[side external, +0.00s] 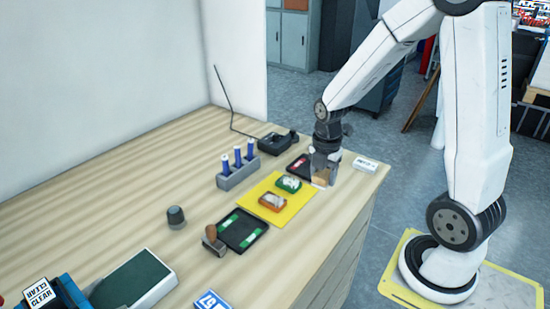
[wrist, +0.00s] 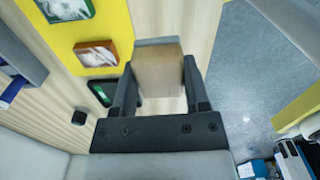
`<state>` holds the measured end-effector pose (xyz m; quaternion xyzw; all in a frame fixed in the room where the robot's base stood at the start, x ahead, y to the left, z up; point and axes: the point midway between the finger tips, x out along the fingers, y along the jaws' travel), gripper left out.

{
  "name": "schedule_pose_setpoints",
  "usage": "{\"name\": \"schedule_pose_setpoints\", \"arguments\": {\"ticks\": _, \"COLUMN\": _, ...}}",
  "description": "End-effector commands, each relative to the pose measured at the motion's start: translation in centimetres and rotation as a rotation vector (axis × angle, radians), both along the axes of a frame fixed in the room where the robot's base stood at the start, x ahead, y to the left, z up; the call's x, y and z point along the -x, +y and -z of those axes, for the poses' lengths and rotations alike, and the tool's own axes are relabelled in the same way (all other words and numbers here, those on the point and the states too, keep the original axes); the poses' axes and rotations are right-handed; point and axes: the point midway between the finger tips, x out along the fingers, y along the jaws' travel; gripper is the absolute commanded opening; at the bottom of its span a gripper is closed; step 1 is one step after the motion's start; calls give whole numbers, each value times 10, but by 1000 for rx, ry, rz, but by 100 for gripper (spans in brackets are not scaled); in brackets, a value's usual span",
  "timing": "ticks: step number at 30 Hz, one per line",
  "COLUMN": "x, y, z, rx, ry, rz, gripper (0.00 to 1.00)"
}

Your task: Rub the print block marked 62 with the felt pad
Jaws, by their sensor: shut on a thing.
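My gripper (side external: 322,176) is shut on a pale wooden block with a grey layer on its end, which looks like the felt pad (wrist: 158,75). In the side view it is at the right end of the yellow mat (side external: 272,186), low over the table; I cannot tell whether it touches. Two print blocks lie on the mat: a green-edged one (side external: 289,184) and an orange-brown one (side external: 272,202), both with whitish pictures on top. Both also show in the wrist view, green (wrist: 64,8) and orange-brown (wrist: 97,53), apart from the pad. I cannot read 62 on either.
A black tray (side external: 239,230) with green strips lies before the mat, beside a wooden-handled tool (side external: 211,238). A grey rack (side external: 238,171) of blue pens stands behind. A dark tin with red (side external: 298,163) and a white box (side external: 365,164) are near my gripper. The table's edge is close.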

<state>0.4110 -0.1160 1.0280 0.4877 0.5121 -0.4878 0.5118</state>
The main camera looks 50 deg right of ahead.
Motion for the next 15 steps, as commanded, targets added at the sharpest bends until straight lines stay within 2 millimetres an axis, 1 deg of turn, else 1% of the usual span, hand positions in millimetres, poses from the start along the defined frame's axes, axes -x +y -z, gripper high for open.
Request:
{"name": "schedule_pose_setpoints", "arguments": {"ticks": 5, "x": -15, "y": -3, "z": -1, "rx": 1, "ry": -1, "rz": -1, "gripper": 11}}
{"name": "schedule_pose_setpoints", "arguments": {"ticks": 7, "x": -24, "y": -5, "z": -1, "rx": 0, "ry": 0, "rz": 0, "gripper": 11}}
{"name": "schedule_pose_setpoints", "arguments": {"ticks": 15, "x": -73, "y": -12, "z": -3, "rx": 0, "ry": -1, "rz": -2, "gripper": 11}}
